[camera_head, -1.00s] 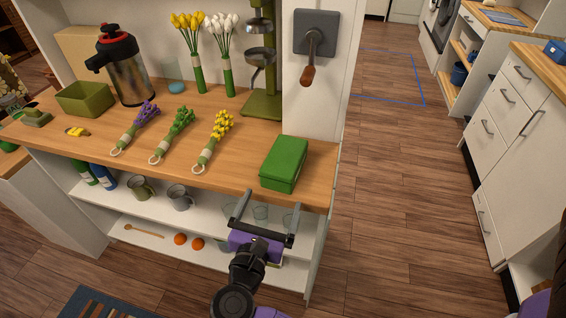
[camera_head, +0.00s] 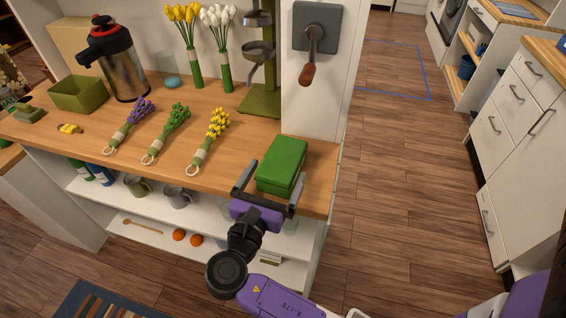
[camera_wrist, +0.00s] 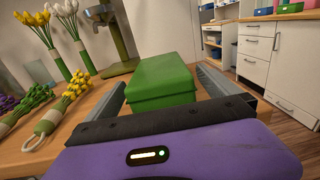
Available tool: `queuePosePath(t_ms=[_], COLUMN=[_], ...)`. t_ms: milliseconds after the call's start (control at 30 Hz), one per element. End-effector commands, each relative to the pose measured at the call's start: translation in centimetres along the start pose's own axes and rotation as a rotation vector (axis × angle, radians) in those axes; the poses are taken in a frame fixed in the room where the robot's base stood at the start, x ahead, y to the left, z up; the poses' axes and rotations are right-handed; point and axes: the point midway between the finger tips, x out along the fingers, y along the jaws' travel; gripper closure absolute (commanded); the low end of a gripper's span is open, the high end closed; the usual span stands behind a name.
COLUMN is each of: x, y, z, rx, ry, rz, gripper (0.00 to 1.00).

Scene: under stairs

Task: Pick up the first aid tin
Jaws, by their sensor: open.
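The first aid tin, a green lidded box (camera_head: 283,163), stands on the right end of the wooden counter (camera_head: 226,179), near its front edge. My gripper (camera_head: 269,181) is open at the counter's front edge, with one finger on each side of the tin's near end. In the wrist view the tin (camera_wrist: 163,82) sits between the two spread fingers, with a gap on the left. I cannot tell whether the right finger touches it. The gripper is not closed on it.
Yellow flowers (camera_head: 209,140) and other tied bunches lie left of the tin. A white post with a wooden-handled lever (camera_head: 307,72) rises behind it. A green stand (camera_head: 262,98) is at the back. Open floor (camera_head: 400,170) lies to the right.

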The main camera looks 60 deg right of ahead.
Motion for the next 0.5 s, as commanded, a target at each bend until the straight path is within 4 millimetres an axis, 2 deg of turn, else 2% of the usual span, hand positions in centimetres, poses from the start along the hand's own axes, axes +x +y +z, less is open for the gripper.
queuePosePath(t_ms=[300, 500], x=[4.2, 5.3], y=[0.0, 0.0], z=[0.0, -0.1], rx=[0.000, 0.001], ry=[0.000, 0.000], rz=[-0.003, -0.001], gripper=[0.00, 0.00])
